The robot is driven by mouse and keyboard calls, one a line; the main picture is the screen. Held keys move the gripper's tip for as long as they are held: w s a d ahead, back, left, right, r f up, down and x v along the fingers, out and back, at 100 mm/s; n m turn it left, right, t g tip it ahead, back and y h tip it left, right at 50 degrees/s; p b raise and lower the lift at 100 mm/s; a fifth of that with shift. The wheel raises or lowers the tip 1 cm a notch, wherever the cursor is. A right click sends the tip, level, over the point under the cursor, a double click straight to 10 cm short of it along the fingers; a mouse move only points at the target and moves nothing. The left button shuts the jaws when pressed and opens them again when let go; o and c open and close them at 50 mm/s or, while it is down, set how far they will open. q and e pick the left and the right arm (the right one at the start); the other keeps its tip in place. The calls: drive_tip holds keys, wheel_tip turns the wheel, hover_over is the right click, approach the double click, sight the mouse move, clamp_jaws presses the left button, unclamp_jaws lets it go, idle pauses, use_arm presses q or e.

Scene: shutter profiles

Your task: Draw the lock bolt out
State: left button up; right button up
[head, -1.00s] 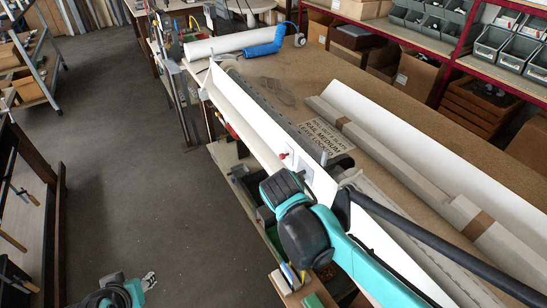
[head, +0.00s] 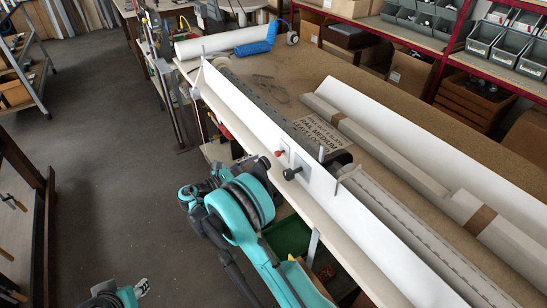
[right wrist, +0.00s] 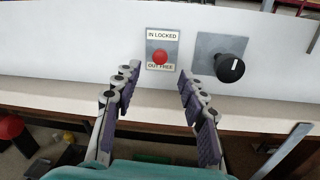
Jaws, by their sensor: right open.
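The lock bolt shows as a red round knob (right wrist: 160,57) on a small plate lettered "IN LOCKED" above and "OUT FREE" below, set in a white upright panel (right wrist: 80,40). In the head view the red knob (head: 280,153) is on the near face of the long white panel. My right gripper (right wrist: 158,72) is open and empty, its two fingers pointing at the panel on either side of the knob in the picture, apart from it. The knob's depth cannot be told. My left gripper (head: 142,287) is partly seen at the bottom left, its fingers unclear.
A black knob (right wrist: 230,68) on a grey square plate sits right of the lock bolt. A pale ledge (right wrist: 260,110) runs below the panel. The floor at left is open.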

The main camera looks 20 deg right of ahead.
sight(276, 155)
drive_tip(key=b+x, duration=0.2)
drive_tip(key=x, duration=0.5)
drive_tip(key=shift+d, duration=0.35)
